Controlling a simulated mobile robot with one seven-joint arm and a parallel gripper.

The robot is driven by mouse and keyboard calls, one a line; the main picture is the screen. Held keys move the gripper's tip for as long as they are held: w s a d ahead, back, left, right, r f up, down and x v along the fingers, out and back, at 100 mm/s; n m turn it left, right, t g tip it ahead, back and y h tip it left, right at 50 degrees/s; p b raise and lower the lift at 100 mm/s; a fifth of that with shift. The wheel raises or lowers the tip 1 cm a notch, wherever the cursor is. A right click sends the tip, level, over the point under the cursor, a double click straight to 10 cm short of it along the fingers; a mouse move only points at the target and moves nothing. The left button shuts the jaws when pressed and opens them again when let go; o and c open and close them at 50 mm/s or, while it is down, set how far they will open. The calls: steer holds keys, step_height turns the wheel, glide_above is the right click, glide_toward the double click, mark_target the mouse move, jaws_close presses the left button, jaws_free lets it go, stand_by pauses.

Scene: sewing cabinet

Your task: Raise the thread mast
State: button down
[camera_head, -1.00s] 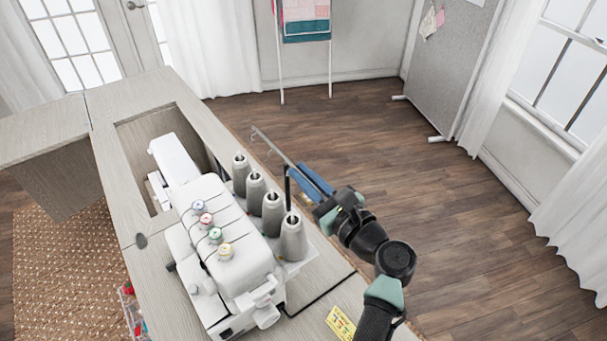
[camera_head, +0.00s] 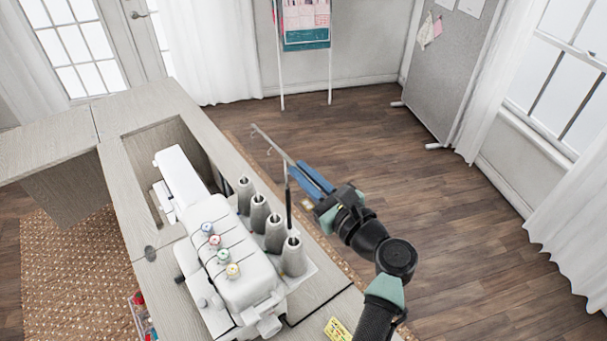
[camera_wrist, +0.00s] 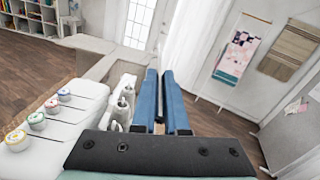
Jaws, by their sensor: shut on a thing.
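The white serger (camera_head: 240,275) stands on the cabinet with a row of grey thread cones (camera_head: 259,214) behind it. The thread mast has a dark upright post (camera_head: 289,205) rising among the cones and a thin metal crossbar (camera_head: 270,142) with small hooks on top. My gripper (camera_head: 303,168) reaches the top of the post from the right, its blue fingers shut on the mast near the crossbar. In the wrist view the blue fingers (camera_wrist: 160,80) lie close together with a narrow gap. The exact contact is too small to see.
A yellow card (camera_head: 337,330) lies at the front right of the top. Open wood floor (camera_head: 440,200) lies to the right, with a grey board (camera_head: 445,70) and curtains beyond.

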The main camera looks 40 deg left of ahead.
step_height(320, 180, up, 12)
steer(key=p, duration=0.8)
steer(key=shift+p, duration=0.4)
steer(key=shift+w, duration=0.1)
steer(key=c, duration=1.2)
jaws_free()
steer(key=shift+o, duration=1.3)
steer(key=shift+f, duration=0.15)
steer(key=b+v, duration=0.4)
steer(key=v, duration=0.9)
